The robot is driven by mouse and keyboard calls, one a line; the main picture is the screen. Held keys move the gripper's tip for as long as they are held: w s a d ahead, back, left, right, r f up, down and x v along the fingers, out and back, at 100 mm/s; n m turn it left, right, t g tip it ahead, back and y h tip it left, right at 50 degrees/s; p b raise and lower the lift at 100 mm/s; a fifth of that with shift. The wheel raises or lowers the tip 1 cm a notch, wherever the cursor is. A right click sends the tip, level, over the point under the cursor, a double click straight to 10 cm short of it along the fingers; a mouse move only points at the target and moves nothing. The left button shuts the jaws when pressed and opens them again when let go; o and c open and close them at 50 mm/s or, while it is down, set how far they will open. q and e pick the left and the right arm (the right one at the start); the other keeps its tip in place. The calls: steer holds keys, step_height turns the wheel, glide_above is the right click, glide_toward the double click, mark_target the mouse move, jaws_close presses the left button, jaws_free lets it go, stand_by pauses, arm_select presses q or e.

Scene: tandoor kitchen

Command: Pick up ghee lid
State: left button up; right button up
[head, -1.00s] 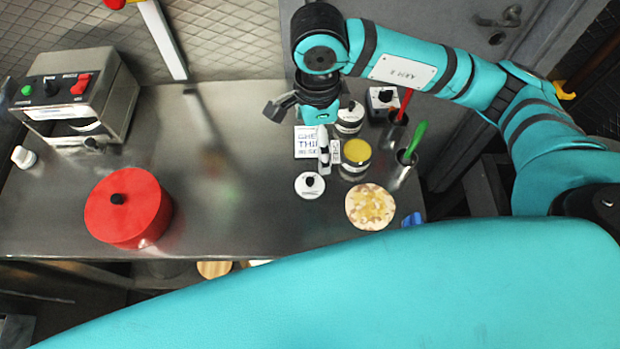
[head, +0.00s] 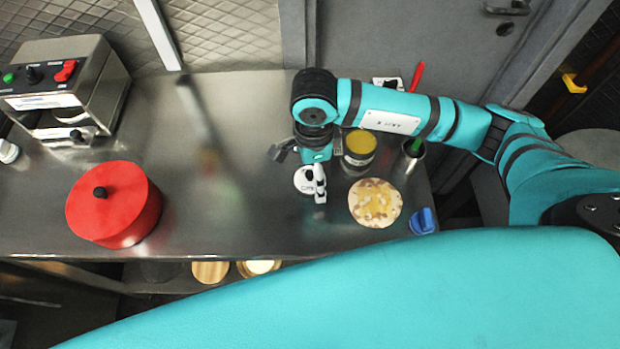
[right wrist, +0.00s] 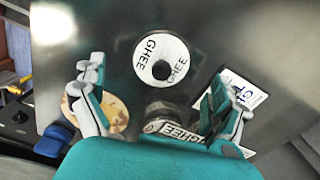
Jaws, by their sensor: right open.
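The ghee lid (right wrist: 160,60) is a white disc with GHEE lettering and a black knob, lying flat on the steel counter. In the head view the lid (head: 303,181) is partly hidden by my right gripper (head: 317,178). The right wrist view shows that gripper (right wrist: 158,80) open and empty, its fingers spread to either side with the lid ahead between them, apart from it. The open ghee jar (head: 359,146), with yellow contents, stands just right of the gripper; its GHEE label shows in the wrist view (right wrist: 172,130). My left gripper is not in view.
A topped flatbread (head: 375,204) and a blue object (head: 422,221) lie near the front edge. A cup (head: 412,163) with a green-handled tool stands right of the jar. A red lidded pot (head: 135,215) and a steel control box (head: 95,75) are at left. The middle counter is clear.

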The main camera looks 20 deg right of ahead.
step_height(320, 180, down, 2)
steer(key=shift+f+b, duration=0.1)
steer(key=shift+b, duration=0.2)
steer(key=c, duration=1.1)
steer(key=shift+r, duration=0.2)
